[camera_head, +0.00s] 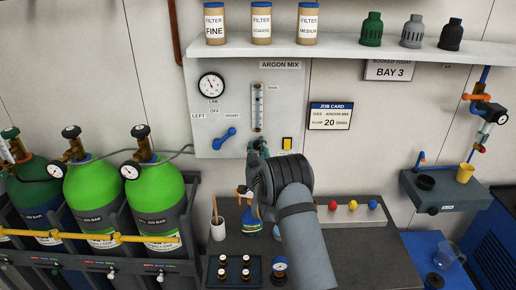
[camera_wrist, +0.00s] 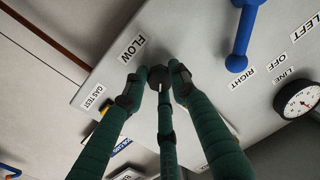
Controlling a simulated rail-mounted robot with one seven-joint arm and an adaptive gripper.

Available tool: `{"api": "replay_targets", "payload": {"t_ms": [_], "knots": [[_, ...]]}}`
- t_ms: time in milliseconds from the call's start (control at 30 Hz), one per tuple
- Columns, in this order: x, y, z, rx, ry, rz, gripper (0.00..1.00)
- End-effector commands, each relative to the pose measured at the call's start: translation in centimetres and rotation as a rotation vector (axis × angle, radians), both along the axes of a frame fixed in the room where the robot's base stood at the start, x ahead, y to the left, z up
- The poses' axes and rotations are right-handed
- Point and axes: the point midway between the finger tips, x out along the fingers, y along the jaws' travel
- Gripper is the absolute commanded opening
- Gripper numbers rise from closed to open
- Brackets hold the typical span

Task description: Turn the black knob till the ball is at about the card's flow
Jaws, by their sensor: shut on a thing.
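The black knob (camera_wrist: 158,74) is on the grey panel (camera_wrist: 185,40), by the FLOW label (camera_wrist: 132,48). In the wrist view the dark green fingers of my gripper (camera_wrist: 155,80) are closed around it, with their tips at its sides. In the head view my gripper (camera_head: 254,150) is at the panel below the flow tube (camera_head: 258,107), and my arm hides the knob. The clear tube stands upright with a scale; the ball is too small to make out.
A blue lever (camera_head: 228,135) and a round gauge (camera_head: 211,86) are left of the tube. A yellow switch (camera_head: 287,143) is close to my gripper on the right. Green cylinders (camera_head: 157,195) stand at left. A shelf (camera_head: 345,50) with filters runs above.

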Motion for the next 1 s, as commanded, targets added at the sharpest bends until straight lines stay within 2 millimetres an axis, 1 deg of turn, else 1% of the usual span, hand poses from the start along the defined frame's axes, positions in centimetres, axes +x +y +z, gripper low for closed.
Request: {"api": "replay_targets", "payload": {"t_ms": [33,100,233,400,600,900,933,1000], "knots": [[0.02,0.08,0.18,0.000,-0.004,0.002,0.03],[0.02,0.09,0.21,0.000,-0.004,0.002,0.00],[0.04,0.11,-0.04,-0.024,-0.009,0.002,0.00],[0.03,0.14,-0.32,-0.145,-0.023,0.001,0.00],[0.01,0.21,0.13,-0.255,-0.031,0.003,0.00],[0.00,0.25,0.45,-0.266,-0.031,0.003,0.00],[0.00,0.25,0.45,-0.266,-0.031,0.003,0.27],[-0.01,0.25,0.45,-0.265,-0.031,0.003,0.31]]}}
